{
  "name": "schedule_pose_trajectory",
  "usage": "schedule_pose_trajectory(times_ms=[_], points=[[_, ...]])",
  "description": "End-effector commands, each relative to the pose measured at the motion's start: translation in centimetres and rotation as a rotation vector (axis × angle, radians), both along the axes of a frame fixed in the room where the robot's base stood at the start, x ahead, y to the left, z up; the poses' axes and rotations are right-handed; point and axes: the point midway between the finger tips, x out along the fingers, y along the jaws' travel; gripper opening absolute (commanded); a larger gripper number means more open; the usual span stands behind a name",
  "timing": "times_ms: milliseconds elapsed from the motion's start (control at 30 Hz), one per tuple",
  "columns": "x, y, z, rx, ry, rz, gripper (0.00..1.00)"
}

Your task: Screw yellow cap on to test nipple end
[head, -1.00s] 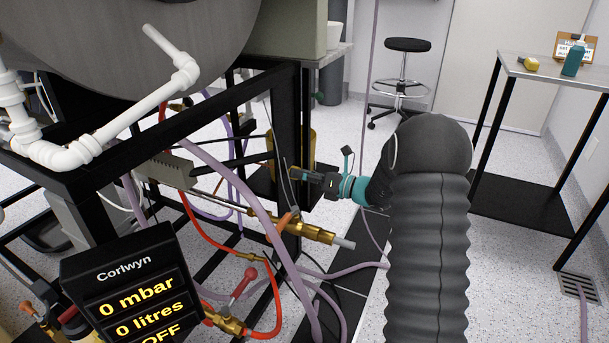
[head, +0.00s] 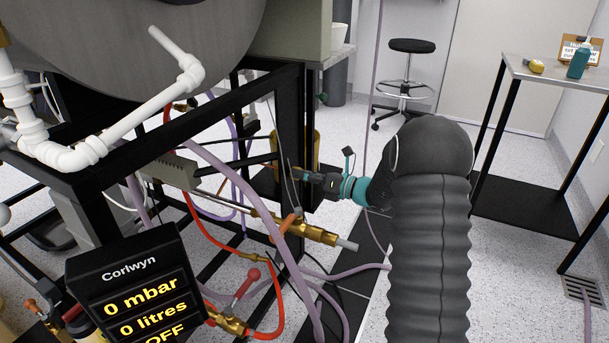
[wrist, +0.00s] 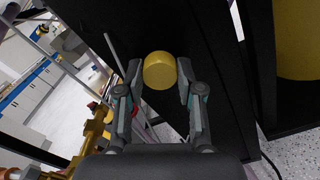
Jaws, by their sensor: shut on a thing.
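The yellow cap (wrist: 160,71), a short round cylinder, sits between the two fingertips of my gripper (wrist: 159,78) in the wrist view. My gripper is shut on it. In the head view my gripper (head: 306,176) points left beside the black frame post, and the cap is too small to make out there. Below it in the head view is a brass fitting (head: 305,230) with an orange handle and a pale end piece pointing right. Brass parts (wrist: 92,140) also show lower left in the wrist view. I cannot tell which part is the test nipple.
The black frame (head: 293,130) stands close to my gripper, with purple hoses (head: 245,185) and a red hose (head: 225,243) around the brass parts. A display box (head: 130,290) reading 0 mbar is front left. A side table (head: 545,72) holds a teal bottle and a yellow object.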

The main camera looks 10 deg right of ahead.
Motion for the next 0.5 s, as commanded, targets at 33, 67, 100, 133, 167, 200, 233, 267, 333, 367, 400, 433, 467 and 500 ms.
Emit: schedule_pose_trajectory(times_ms=[33, 67, 100, 133, 167, 200, 233, 267, 333, 367, 400, 433, 467, 500], points=[[0.08, 0.16, 0.05, 0.000, 0.000, 0.001, 0.00], [0.13, 0.23, 0.05, 0.000, 0.000, 0.001, 0.00], [0.18, 0.29, 0.04, 0.000, 0.000, 0.001, 0.00], [0.17, 0.26, 0.02, 0.000, 0.000, 0.001, 0.00], [0.16, 0.25, 0.03, 0.001, 0.001, 0.000, 0.00], [0.16, 0.25, 0.09, 0.003, 0.004, 0.001, 0.00], [0.16, 0.25, 0.15, 0.006, 0.009, 0.001, 0.00], [0.17, 0.25, 0.20, 0.011, 0.016, 0.001, 0.00], [0.17, 0.26, 0.30, 0.025, 0.036, 0.001, 0.00], [0.18, 0.25, 0.31, 0.032, 0.046, 0.001, 0.00], [0.18, 0.25, 0.33, 0.042, 0.059, 0.001, 0.00], [0.18, 0.25, 0.35, 0.049, 0.068, 0.001, 0.00], [0.18, 0.25, 0.35, 0.055, 0.077, 0.001, 0.00], [0.17, 0.25, 0.34, 0.065, 0.090, 0.001, 0.00]])
